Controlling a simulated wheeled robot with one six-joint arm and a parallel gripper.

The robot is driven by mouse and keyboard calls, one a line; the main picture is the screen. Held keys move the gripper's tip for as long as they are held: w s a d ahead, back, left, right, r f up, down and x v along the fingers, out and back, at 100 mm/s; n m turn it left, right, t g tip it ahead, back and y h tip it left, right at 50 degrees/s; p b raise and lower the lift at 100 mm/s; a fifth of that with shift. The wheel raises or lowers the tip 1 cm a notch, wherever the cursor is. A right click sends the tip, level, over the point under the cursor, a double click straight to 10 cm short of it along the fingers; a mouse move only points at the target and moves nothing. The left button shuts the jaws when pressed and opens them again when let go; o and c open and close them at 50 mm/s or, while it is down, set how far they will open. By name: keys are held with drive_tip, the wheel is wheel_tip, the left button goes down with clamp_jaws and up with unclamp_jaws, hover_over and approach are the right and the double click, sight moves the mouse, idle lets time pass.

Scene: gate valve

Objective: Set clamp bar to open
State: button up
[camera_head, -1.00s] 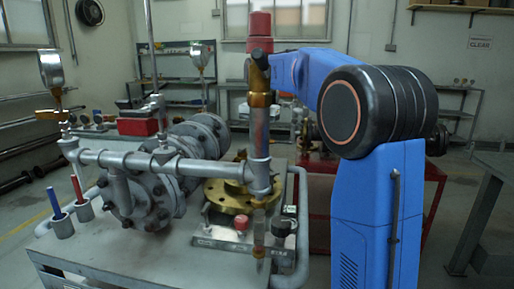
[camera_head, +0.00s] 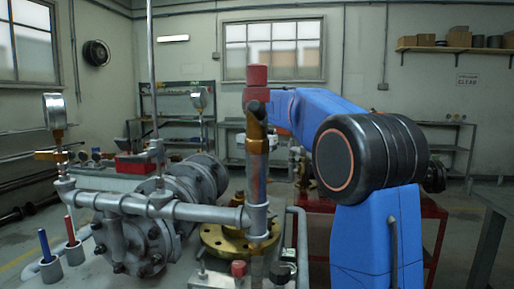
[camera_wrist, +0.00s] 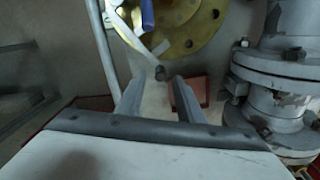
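A pale flat bar (camera_wrist: 132,32) with a blue handle (camera_wrist: 147,14) lies across the brass flange in the wrist view; I cannot tell for sure that it is the clamp bar. In the head view the brass flange (camera_head: 213,238) stands behind a small plate with a red knob (camera_head: 238,268) and a black knob (camera_head: 280,272). My gripper is hidden there behind the upright pipe.
An upright pipe with a red cap (camera_head: 257,75) stands in front of my arm. A horizontal grey pipe (camera_head: 185,211) and flanged valve body (camera_head: 132,245) fill the left. Grey flanges (camera_wrist: 285,65) stand close on the right in the wrist view. A red table (camera_head: 318,240) is behind.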

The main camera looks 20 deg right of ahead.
wheel_tip(320, 180, up, 14)
drive_tip(key=shift+f, duration=0.2)
idle(0.7)
